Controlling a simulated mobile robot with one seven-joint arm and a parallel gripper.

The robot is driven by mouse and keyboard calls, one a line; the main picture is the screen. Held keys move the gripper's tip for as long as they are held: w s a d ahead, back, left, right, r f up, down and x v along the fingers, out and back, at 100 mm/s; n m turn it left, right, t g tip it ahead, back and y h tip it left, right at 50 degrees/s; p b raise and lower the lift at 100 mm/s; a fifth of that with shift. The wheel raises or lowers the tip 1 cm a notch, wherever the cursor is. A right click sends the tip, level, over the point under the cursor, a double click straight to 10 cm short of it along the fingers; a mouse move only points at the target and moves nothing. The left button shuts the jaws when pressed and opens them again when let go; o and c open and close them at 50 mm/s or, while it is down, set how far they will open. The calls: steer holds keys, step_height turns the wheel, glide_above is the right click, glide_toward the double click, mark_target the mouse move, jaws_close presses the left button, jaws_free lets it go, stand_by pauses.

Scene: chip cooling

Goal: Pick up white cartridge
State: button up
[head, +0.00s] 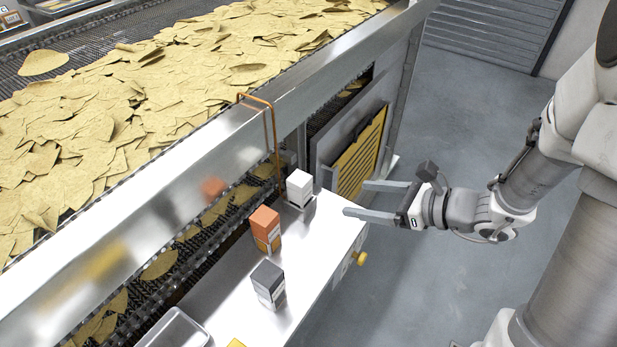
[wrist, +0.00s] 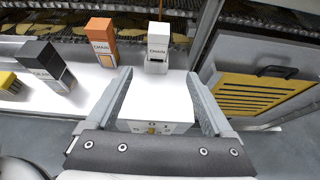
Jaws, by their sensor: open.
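The white cartridge (head: 299,187) stands upright at the far end of the white shelf (head: 318,238), near the conveyor. In the wrist view the white cartridge (wrist: 157,47) stands ahead of my fingers, a little left of the middle of the gap, with dark lettering on its face. My gripper (head: 358,198) is open and empty, its two long fingers pointing toward the shelf. It is to the right of the cartridge and apart from it. In the wrist view my gripper (wrist: 158,72) spans the shelf's end.
An orange cartridge (head: 265,229) and a dark grey cartridge (head: 268,283) stand on the shelf nearer the front. A yellow item (wrist: 8,82) is at the far left. A copper-coloured tube (head: 274,130) rises behind the white cartridge. A yellow slatted panel (head: 360,156) stands beyond the shelf. The floor at right is clear.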

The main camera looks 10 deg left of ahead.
mark_target(308, 192)
steer(key=x, duration=1.1)
steer(key=shift+a+f, duration=0.15)
steer(key=shift+a, duration=0.15)
steer(key=shift+x, duration=2.7)
steer(key=shift+s, duration=0.15)
jaws_close()
